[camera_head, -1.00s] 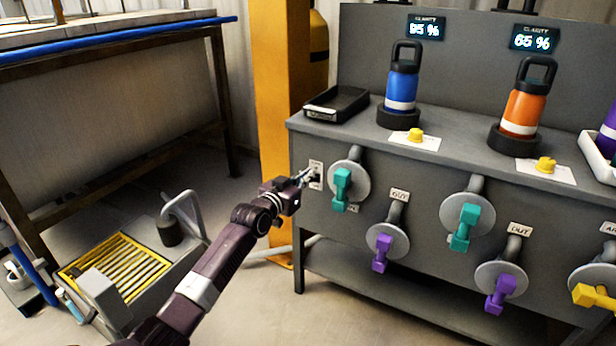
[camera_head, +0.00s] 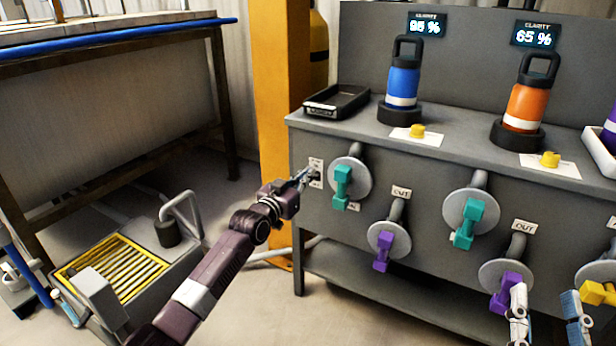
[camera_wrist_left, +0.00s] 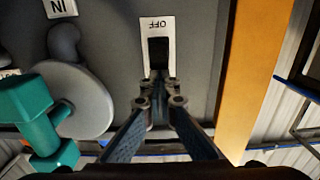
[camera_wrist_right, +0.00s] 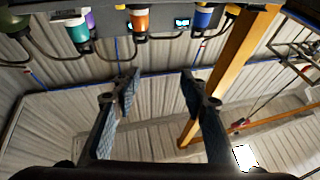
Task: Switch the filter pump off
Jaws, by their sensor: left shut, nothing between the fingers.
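The pump switch (camera_head: 316,168) is a small white plate on the left end of the grey bench front. In the left wrist view, its plate (camera_wrist_left: 150,30) reads OFF, upside down, above a black rocker (camera_wrist_left: 159,50). My left gripper (camera_head: 303,178) is shut and empty, its tips at the switch; the left wrist view shows the closed tips (camera_wrist_left: 160,76) over the rocker's lower part. I cannot tell whether they touch it or which way the rocker is tipped. My right gripper (camera_head: 547,300) is open and empty at the lower right, in front of the bench.
A teal-handled valve (camera_head: 342,185) sits close right of the switch, with purple, teal and yellow valves farther right. Blue and orange bottles (camera_head: 402,80) and a black tray (camera_head: 337,101) stand on top. A yellow post (camera_head: 284,100) rises left of the bench.

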